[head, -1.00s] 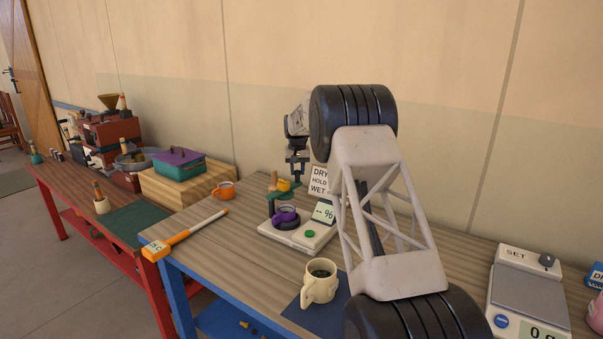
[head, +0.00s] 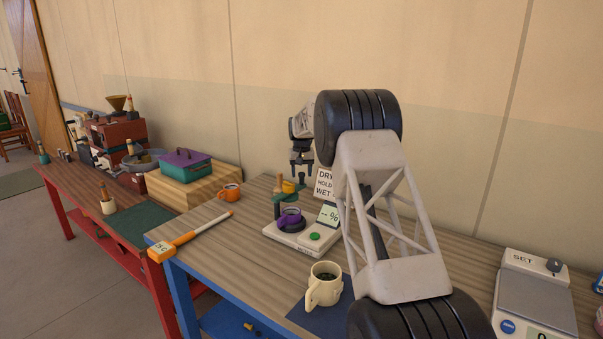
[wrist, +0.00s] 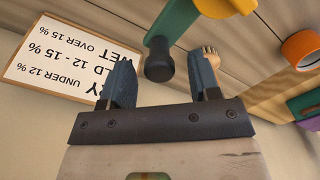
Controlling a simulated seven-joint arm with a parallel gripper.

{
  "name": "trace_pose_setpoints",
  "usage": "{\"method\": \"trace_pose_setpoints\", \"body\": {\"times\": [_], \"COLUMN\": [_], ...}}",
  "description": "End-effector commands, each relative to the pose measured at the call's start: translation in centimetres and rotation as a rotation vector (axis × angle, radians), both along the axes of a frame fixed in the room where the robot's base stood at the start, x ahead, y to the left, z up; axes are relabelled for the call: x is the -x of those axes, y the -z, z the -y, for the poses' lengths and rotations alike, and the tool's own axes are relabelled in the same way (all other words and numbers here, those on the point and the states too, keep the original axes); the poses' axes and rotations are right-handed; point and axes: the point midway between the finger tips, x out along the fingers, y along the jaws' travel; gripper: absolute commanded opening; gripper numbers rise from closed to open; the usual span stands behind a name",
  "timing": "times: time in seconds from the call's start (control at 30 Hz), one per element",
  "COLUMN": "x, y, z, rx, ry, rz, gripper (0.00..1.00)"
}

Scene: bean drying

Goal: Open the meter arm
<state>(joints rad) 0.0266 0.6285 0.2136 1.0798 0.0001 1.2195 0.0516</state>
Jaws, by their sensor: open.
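The meter (head: 290,243) is a pale base with a green button and a screen reading "-- %". Its green arm (head: 281,198) carries a wooden handle (head: 278,184) and a yellow part (head: 289,187). The arm stands above a purple cup (head: 290,217) on a dark round seat. My gripper (head: 301,174) is open and empty above and just behind the arm. In the wrist view my gripper (wrist: 162,75) has its fingers apart. A dark rounded knob (wrist: 159,62) under a green piece shows in line with the gap. A wooden tip (wrist: 211,57) shows beside the right finger. Contact cannot be told.
A DRY/HOLD/WET sign (head: 324,183) stands close behind the meter. An orange-handled probe (head: 188,237) lies left. A scale (head: 536,300) stands right. My arm hides the middle of the bench.

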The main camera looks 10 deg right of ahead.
Motion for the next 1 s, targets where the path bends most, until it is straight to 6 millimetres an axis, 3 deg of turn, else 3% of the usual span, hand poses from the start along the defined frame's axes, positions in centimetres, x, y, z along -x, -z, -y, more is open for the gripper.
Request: {"method": "trace_pose_setpoints", "body": {"times": [0.27,0.7,1.0], "x": [0.0,0.0,0.0], "y": [-1.2,-6.5,-7.8], "z": [0.0,0.0,0.0], "rx": [0.0,0.0,0.0], "ry": [0.0,0.0,0.0], "rz": [0.001,0.001,0.0], "gripper": [0.56,0.56,0.56]}}
